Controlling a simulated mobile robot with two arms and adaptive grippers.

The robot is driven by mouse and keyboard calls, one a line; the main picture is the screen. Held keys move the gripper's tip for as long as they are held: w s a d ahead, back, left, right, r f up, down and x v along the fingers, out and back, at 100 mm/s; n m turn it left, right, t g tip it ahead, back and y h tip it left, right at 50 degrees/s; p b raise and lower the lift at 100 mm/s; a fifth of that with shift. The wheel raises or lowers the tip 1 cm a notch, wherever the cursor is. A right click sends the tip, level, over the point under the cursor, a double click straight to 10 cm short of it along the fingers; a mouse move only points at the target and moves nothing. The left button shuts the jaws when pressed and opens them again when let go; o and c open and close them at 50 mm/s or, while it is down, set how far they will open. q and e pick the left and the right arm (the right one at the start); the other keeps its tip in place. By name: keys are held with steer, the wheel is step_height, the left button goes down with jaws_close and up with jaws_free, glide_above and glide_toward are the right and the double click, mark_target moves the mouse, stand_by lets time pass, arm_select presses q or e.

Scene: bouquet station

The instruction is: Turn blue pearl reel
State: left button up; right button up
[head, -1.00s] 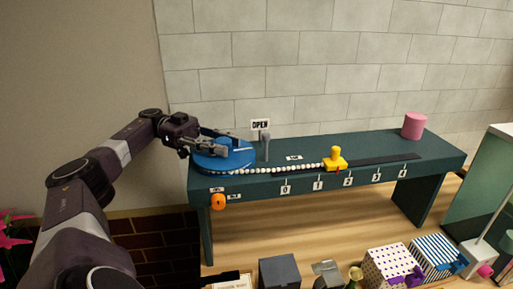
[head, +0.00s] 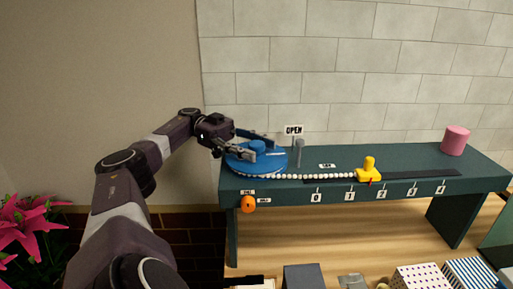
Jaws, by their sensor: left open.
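The blue pearl reel (head: 270,162) lies flat at the left end of the dark green bench. A string of white pearls (head: 318,177) runs from it to the right along the bench front. The string ends at a yellow slider (head: 368,172) with a red pointer, between marks 1 and 2. My left gripper (head: 252,148) is open over the left part of the reel, close to its raised blue block. Whether the fingers touch it I cannot tell. My right gripper is not in view.
A grey post (head: 299,152) stands right of the reel, by an OPEN sign (head: 293,130). An orange knob (head: 248,204) is on the bench front. A pink cylinder (head: 455,140) stands at the far right. Boxes (head: 421,277) sit below, and pink flowers (head: 28,222) stand left.

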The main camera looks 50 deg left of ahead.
mark_target(256, 143)
arm_select(q)
step_height(256, 143, up, 10)
stand_by(0.6)
